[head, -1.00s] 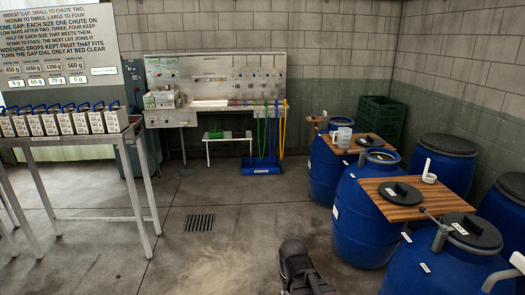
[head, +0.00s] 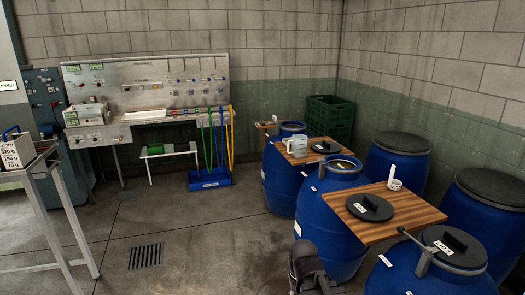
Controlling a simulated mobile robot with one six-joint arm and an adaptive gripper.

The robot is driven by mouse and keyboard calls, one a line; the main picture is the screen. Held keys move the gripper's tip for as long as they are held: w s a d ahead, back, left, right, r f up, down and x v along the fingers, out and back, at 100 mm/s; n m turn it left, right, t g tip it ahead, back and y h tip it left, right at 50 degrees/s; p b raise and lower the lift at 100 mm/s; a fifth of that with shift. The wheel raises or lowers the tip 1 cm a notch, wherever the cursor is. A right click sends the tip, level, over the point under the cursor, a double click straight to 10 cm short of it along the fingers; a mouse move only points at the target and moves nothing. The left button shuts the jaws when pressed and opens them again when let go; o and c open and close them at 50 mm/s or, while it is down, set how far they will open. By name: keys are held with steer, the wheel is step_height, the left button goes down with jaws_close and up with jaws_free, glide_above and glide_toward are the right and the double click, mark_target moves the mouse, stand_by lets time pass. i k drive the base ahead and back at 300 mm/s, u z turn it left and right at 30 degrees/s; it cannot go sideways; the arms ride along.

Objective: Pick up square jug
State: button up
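A pale, boxy jug (head: 296,147) with a handle on its left side stands upright on the far wooden board (head: 316,158). It is the likely square jug, though it is small in view. A dark lid with a white label lies beside it on the right. A dark part of my arm shows at the bottom centre, well short of the jug. The fingers of my gripper cannot be seen.
Blue barrels (head: 332,215) line the right wall. A nearer board (head: 420,215) carries a black lid (head: 370,207) and a small white dipper (head: 394,185). A steel bench (head: 150,100) stands behind. The floor at left centre, with a drain grate (head: 145,256), is clear.

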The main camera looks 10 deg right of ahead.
mark_target(300, 142)
steer(key=z, duration=0.35)
steer(key=i, duration=0.95)
steer(key=z, duration=0.25)
